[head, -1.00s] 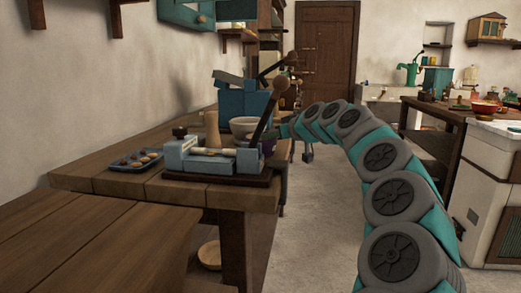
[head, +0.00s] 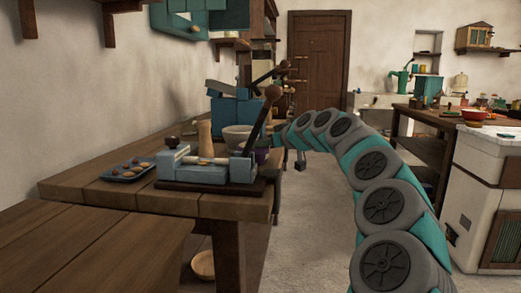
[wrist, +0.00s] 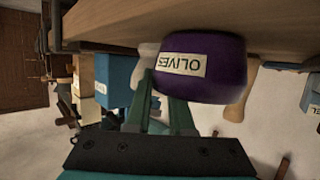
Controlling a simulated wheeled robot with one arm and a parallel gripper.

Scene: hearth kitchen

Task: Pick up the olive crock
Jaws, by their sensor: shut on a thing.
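The olive crock (wrist: 205,68) is a dark purple, rounded pot with a pale label reading OLIVES, upside down in the wrist view. In the head view only a small purple part of it (head: 262,156) shows, behind the lever press at the table's right edge. My gripper (wrist: 172,105) is shut on the crock, its two green fingers reaching its side. In the head view the fingers are mostly hidden at the end of my arm. I cannot tell whether the crock still touches the table.
The wooden table (head: 95,190) carries a blue-grey lever press (head: 205,172), a pale bowl (head: 236,137), a wooden pestle-like piece (head: 204,140) and a blue tray (head: 115,174) with several small brown items. A blue box-like device (head: 235,108) stands behind.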

